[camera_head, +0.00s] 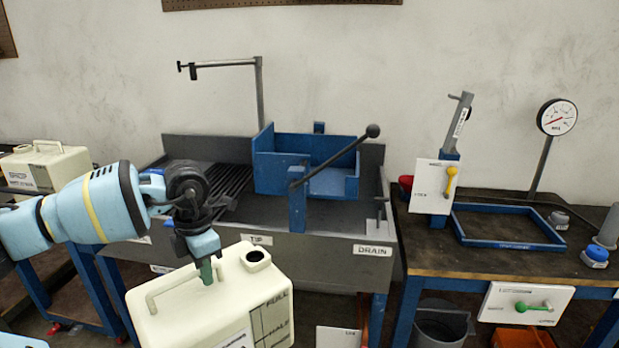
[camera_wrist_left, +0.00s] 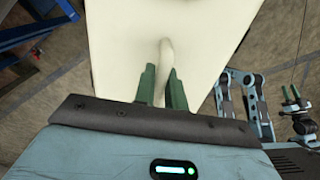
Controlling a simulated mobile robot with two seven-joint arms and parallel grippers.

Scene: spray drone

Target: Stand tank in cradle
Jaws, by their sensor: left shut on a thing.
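The cream tank (camera_head: 215,310) hangs in front of the grey sink bench, near the bottom of the head view. It has a moulded handle, an open round neck on top and a level scale marked FULL. My left gripper (camera_head: 207,272) is shut on its handle from above. In the left wrist view the green fingers (camera_wrist_left: 162,88) sit on both sides of the handle of the tank (camera_wrist_left: 125,30). The blue open-fronted box (camera_head: 278,176) over the sink looks like the cradle and is empty. My right gripper (camera_wrist_left: 290,93) shows small in the wrist view, fingers apart.
A black-knobbed lever (camera_head: 345,155) crosses the box's front. The grey sink bench (camera_head: 315,245) carries TIP and DRAIN labels. Another cream tank (camera_head: 45,168) stands at left. The right table holds a blue rectangular frame (camera_head: 508,243), a gauge (camera_head: 557,117) and a blue-based cap (camera_head: 595,257).

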